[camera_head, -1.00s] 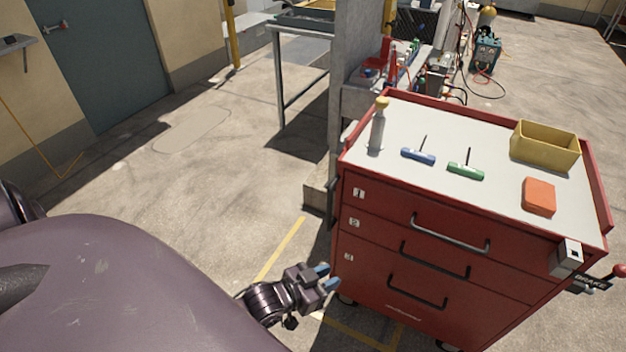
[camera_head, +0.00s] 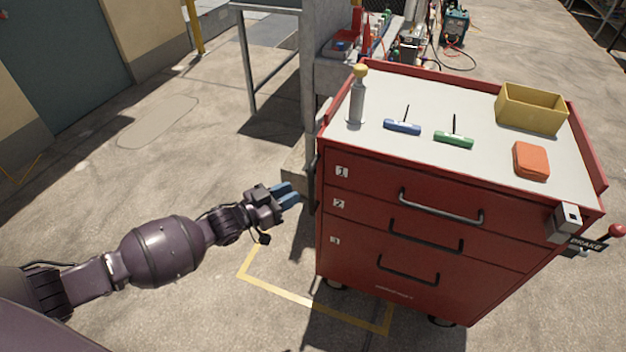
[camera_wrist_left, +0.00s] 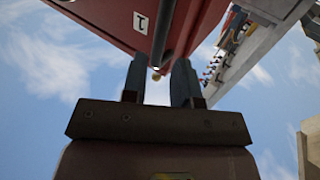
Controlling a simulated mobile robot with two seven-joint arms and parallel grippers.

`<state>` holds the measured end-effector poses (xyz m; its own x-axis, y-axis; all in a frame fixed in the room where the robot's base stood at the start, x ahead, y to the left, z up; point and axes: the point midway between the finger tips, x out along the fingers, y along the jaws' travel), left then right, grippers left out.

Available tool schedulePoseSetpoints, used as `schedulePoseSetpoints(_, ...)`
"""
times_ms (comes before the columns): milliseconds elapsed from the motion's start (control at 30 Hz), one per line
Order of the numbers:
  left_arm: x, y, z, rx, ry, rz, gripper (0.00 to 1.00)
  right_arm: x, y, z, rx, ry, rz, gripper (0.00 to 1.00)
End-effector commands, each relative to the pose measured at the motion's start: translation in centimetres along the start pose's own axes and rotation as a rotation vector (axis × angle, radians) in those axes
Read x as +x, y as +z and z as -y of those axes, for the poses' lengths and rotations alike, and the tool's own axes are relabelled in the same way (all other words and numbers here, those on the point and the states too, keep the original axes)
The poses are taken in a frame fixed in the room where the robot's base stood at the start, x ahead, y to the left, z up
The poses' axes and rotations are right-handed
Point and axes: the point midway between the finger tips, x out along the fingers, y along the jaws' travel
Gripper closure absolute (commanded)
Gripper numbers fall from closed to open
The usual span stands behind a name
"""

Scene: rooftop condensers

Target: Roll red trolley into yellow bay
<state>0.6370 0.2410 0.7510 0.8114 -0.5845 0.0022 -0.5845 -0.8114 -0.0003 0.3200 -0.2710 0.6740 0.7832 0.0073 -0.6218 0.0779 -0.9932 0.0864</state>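The red trolley (camera_head: 420,235) stands upright on its castors, with three numbered drawers facing me. Its body covers part of the yellow bay (camera_head: 300,297), whose painted outline shows at the trolley's lower left and front. A dark upright handle (camera_head: 313,187) is on its left side. My left gripper (camera_head: 288,194) is just left of that handle, fingers pointing at it. In the left wrist view the blue fingers (camera_wrist_left: 158,82) are apart, and the dark bar (camera_wrist_left: 178,32) appears in line with the gap; contact cannot be told. My right gripper is out of view.
A brake lever (camera_head: 617,231) with a red knob sits at the trolley's right. On top are a bottle (camera_head: 357,100), blue and green T-handle tools, an orange box (camera_head: 531,161) and a yellow bin (camera_head: 530,112). A metal post (camera_head: 318,50) stands behind; floor at left is clear.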

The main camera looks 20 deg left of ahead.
Motion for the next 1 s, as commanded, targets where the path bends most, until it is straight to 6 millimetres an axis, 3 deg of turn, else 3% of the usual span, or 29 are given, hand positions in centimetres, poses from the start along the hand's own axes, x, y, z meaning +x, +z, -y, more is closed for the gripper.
schedulePoseSetpoints(300, 5.5, 0.3, -0.1, -0.002, 0.0, 0.002, 0.73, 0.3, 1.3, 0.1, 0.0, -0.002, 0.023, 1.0)
schedulePoseSetpoints(500, 7.7, 0.3, -0.1, -0.002, -0.001, 0.003, 0.73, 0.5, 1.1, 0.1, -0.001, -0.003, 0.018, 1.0)
schedulePoseSetpoints(933, 8.6, 0.1, 0.0, 0.0, -0.001, 0.002, 0.73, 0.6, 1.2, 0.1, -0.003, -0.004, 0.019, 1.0)
schedulePoseSetpoints(1000, 8.6, 0.1, 0.0, 0.0, -0.001, 0.002, 0.8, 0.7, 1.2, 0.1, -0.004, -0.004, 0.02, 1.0)
